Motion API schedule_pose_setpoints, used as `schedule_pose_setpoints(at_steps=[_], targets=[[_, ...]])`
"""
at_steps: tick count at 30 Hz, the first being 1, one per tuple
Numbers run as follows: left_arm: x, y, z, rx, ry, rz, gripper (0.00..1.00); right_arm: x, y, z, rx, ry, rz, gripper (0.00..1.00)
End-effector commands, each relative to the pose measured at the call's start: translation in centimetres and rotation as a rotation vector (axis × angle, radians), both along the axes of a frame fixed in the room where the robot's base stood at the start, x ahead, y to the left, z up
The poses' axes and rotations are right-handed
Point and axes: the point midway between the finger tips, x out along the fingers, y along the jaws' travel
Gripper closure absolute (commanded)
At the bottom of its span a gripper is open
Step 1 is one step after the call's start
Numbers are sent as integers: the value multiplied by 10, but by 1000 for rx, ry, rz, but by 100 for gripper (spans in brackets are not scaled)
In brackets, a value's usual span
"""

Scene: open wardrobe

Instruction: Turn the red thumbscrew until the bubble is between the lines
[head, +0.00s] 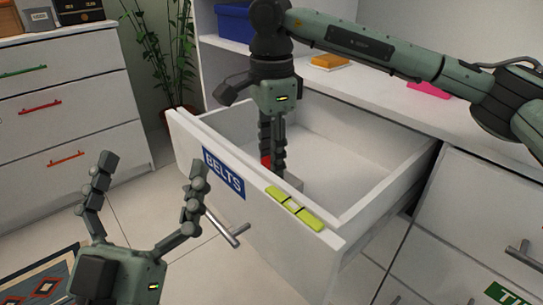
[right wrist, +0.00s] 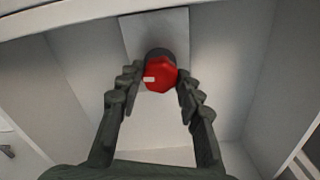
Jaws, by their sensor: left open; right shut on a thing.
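The red thumbscrew (right wrist: 160,74) is a round red knob with a pale mark, on a dark collar inside the open drawer. My right gripper (right wrist: 158,84) is shut on it, one finger on each side. In the head view the right gripper (head: 272,168) points down into the drawer, and only a bit of the red thumbscrew (head: 265,160) shows beside its fingers. A yellow-green spirit level (head: 295,208) lies on the drawer's front edge; its vial is too small to tell where the bubble is. My left gripper (head: 150,190) is open and empty in front of the drawer.
The white drawer (head: 330,243) is pulled out, with a blue BELTS label (head: 224,173) and a bar handle (head: 228,232). A chest of drawers (head: 75,110) and a plant (head: 160,55) stand at left. A shelf with an orange item (head: 330,62) lies behind.

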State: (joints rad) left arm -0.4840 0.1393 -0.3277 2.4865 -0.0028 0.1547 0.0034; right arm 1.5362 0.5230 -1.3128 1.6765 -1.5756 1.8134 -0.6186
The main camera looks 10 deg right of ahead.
Motion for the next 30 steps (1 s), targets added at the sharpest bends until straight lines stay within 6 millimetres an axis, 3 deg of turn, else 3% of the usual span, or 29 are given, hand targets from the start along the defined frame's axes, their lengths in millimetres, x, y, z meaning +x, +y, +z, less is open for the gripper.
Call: schedule_pose_setpoints(at_steps=[9, 24, 25, 30], targets=[[-2, 2, 3, -10, -28, 2, 3, 0, 0, 0, 0, 0, 104, 94], [-3, 2, 4, -11, -34, 3, 3, 0, 0, 0, 0, 0, 121, 94], [-3, 2, 4, -11, -34, 3, 3, 0, 0, 0, 0, 0, 121, 62], [-3, 2, 4, -12, -35, 3, 3, 0, 0, 0, 0, 0, 121, 44]])
